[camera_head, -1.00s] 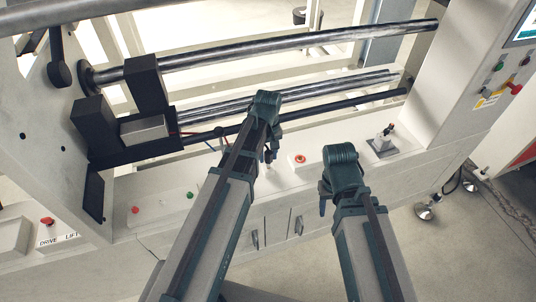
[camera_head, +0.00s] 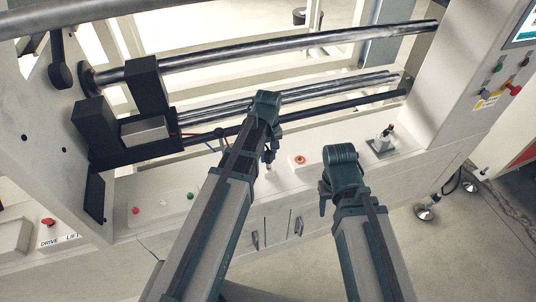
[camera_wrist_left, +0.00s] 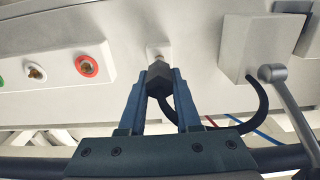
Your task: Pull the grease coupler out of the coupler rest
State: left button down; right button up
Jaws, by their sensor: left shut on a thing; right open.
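My left gripper (camera_wrist_left: 158,95) is shut on the grease coupler (camera_wrist_left: 158,78), a black block with a black hose curving off to the right in the left wrist view. Just beyond the coupler is a small metal fitting (camera_wrist_left: 163,60) on a white pad, which looks like the coupler rest; I cannot tell whether they touch. In the head view my left gripper (camera_head: 270,152) is over the white console ledge, its fingers partly hidden by my arm. My right gripper (camera_head: 323,197) is open, in front of the ledge and apart from the coupler.
Red (camera_head: 300,160) and green (camera_head: 190,196) buttons sit on the ledge. Steel rollers (camera_head: 270,48) run behind. In the left wrist view a white block (camera_wrist_left: 246,45) and grey lever (camera_wrist_left: 285,95) are right of the coupler.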

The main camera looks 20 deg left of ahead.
pick_arm(q)
jog(key=shift+r+p, duration=0.95)
jog(key=shift+r, duration=0.15)
jog(key=shift+r+p, duration=1.45)
jog(key=shift+p, duration=0.05)
jog(key=shift+r+p, duration=1.5)
jog(key=shift+r+p, duration=1.5)
jog(key=shift+r, duration=0.15)
